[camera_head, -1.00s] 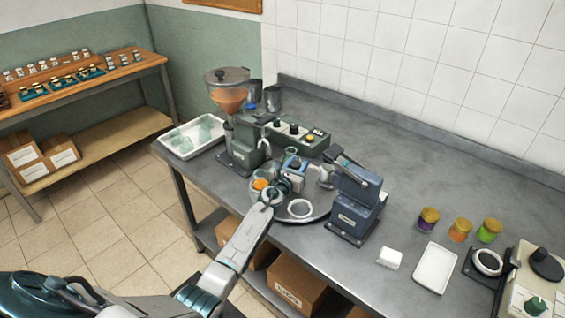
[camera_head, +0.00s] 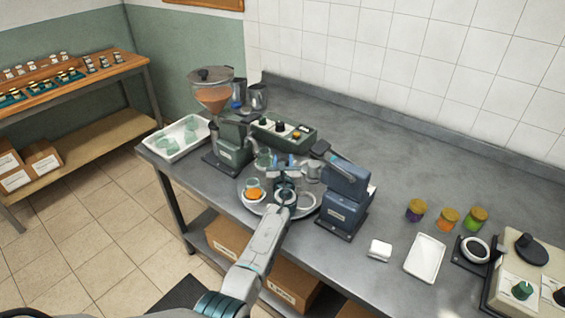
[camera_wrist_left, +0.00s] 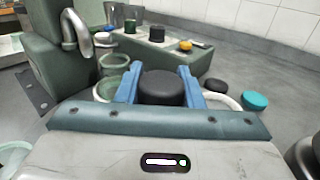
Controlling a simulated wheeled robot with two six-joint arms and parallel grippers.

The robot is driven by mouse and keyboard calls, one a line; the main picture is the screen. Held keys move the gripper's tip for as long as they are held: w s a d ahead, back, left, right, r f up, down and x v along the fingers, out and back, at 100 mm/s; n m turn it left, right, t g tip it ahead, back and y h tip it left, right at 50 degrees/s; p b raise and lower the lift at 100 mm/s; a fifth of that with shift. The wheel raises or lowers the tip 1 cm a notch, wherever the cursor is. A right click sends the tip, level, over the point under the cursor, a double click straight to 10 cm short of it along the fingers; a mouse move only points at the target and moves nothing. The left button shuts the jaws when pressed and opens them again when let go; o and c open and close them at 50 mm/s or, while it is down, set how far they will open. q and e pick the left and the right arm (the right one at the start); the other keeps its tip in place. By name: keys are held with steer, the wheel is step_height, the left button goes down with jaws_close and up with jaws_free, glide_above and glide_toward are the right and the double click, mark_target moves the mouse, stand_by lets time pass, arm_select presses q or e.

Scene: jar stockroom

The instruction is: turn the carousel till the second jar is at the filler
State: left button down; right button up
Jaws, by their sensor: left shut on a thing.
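The carousel (camera_head: 244,203) is a round grey plate on the bench in front of the filler (camera_head: 232,150), a green machine with a hopper of orange powder. My left gripper (camera_head: 285,172) is over its middle. In the left wrist view its blue fingers (camera_wrist_left: 163,90) are shut on a black round knob (camera_wrist_left: 162,84). A jar with orange contents (camera_head: 253,191) stands at the carousel's front left. A clear, empty-looking jar (camera_head: 263,158) stands at the back, near the filler. The gripper and arm hide part of the plate. My right gripper is not in view.
A blue machine (camera_head: 345,200) stands close at the carousel's right. A green control box (camera_head: 284,132) is behind. A white tray of glass jars (camera_head: 178,139) is left of the filler. Several lidded jars, a white tray (camera_head: 425,258) and a scale stand right.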

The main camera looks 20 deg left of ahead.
arm_select(q)
steer(key=shift+r+n+y, duration=0.1)
steer(key=shift+n+y, duration=0.2)
steer(key=shift+y, duration=0.1)
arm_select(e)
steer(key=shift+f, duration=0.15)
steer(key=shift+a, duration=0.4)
arm_select(q)
steer(key=c, duration=1)
jaws_free()
steer(key=shift+o, duration=0.2)
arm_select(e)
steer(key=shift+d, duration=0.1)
arm_select(q)
steer(key=shift+s, duration=0.2)
steer(key=v, duration=1)
steer(key=shift+s+d+r, duration=0.1)
steer(key=shift+s+d, duration=0.05)
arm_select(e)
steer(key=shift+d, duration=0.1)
